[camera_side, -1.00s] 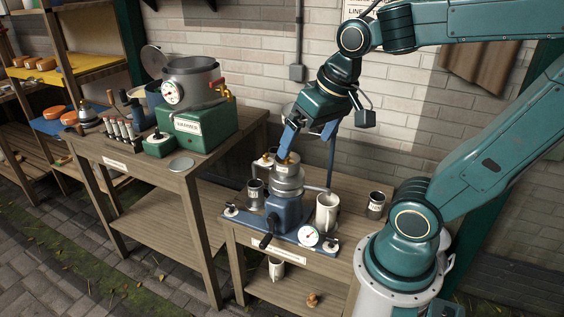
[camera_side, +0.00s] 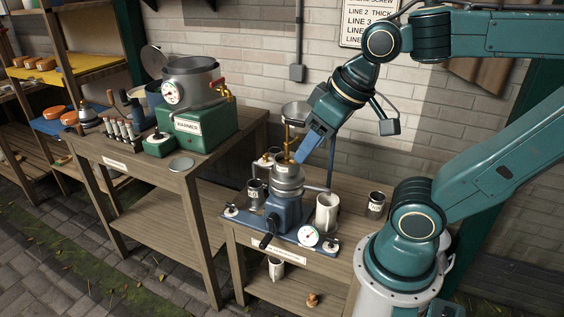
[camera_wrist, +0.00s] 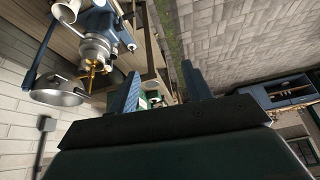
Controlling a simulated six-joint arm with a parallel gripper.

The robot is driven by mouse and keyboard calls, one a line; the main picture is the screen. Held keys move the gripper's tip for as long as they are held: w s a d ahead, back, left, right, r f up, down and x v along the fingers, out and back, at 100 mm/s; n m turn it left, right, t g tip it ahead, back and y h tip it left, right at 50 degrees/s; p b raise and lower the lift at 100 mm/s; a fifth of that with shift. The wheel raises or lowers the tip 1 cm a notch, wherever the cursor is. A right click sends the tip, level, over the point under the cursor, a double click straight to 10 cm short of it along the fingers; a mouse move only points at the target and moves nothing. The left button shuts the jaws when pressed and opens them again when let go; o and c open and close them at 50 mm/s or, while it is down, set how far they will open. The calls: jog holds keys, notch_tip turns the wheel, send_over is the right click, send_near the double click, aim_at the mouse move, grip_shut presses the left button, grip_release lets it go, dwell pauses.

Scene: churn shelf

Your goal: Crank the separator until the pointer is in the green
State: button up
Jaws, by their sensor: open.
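The separator (camera_side: 287,187) stands on a low wooden bench, with a blue base and metal bowl. Its crank handle (camera_side: 265,241) points down at the front, dark-gripped. The pointer gauge (camera_side: 308,236) is a white dial at the base's right; its pointer is too small to read. A metal supply bowl (camera_side: 297,113) sits above, with a brass tap below it. My gripper (camera_side: 308,150) is beside the brass tap, above and right of the separator bowl, and touches nothing that I can make out. In the wrist view its two blue fingers (camera_wrist: 163,88) are apart and empty; the separator (camera_wrist: 97,48) is at upper left.
A white mug (camera_side: 326,212) stands right of the separator, a labelled tin (camera_side: 375,205) farther right. Another small can (camera_side: 255,190) is at its left. A green-based vat (camera_side: 200,122) stands on the taller left bench. A wall sign (camera_side: 370,22) hangs behind.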

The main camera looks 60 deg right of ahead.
jog(key=w+d+f+m+g, duration=0.1)
jog(key=w+f+m, duration=0.2)
jog(key=w, duration=0.2)
jog(key=w+d+f+m, duration=0.2)
jog(key=w, duration=0.3)
jog(key=m+g+h, duration=0.2)
jog(key=m+g, duration=0.2)
jog(key=m, duration=0.8)
send_over(264, 240)
jog(key=a, duration=0.2)
notch_tip(264, 240, down, 33)
jog(key=shift+f, duration=0.1)
jog(key=shift+s+d+f+h, duration=0.15)
jog(key=shift+f+h, duration=0.15)
jog(key=shift+f, duration=0.35)
jog(key=shift+f, duration=0.2)
jog(key=shift+x, duration=3.95)
jog(key=shift+s+f, duration=0.15)
jog(key=shift+f, duration=0.15)
